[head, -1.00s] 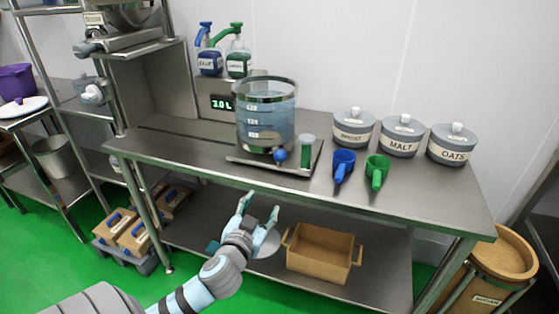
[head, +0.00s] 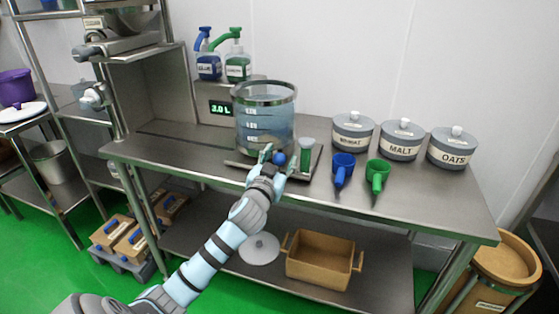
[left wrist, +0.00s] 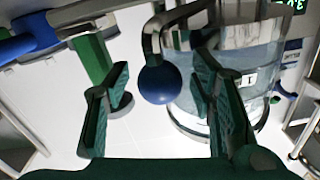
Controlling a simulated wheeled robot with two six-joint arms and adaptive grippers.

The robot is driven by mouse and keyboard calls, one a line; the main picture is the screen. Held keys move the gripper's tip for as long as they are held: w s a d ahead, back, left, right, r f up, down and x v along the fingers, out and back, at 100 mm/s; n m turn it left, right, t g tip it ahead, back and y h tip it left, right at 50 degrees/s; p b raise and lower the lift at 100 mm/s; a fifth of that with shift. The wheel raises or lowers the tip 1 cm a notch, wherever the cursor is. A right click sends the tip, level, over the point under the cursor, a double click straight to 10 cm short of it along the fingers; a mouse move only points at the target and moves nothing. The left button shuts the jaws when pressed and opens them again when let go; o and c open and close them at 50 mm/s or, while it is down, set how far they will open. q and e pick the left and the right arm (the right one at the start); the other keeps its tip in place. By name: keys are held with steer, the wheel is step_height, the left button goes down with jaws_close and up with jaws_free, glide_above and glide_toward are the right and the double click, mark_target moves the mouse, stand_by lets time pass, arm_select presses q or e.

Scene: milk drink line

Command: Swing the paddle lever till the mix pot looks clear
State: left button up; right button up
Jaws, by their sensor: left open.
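The mix pot (head: 265,112) is a clear glass vessel with a metal rim and level marks, holding bluish liquid, on a metal stand on the steel table. It also shows in the left wrist view (left wrist: 235,95). The paddle lever's blue ball knob (head: 280,158) is at the pot's front. In the left wrist view the knob (left wrist: 160,85) hangs from a bent metal bar. My left gripper (head: 279,157) is open, with its fingers on either side of the knob. A gap shows on both sides of the knob in the wrist view. My right gripper is not in view.
Blue (head: 342,165) and green (head: 377,172) scoops and several lidded canisters (head: 402,140) are further right. A box (head: 320,265) is on the lower shelf.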

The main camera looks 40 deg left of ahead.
arm_select(q)
jaws_close()
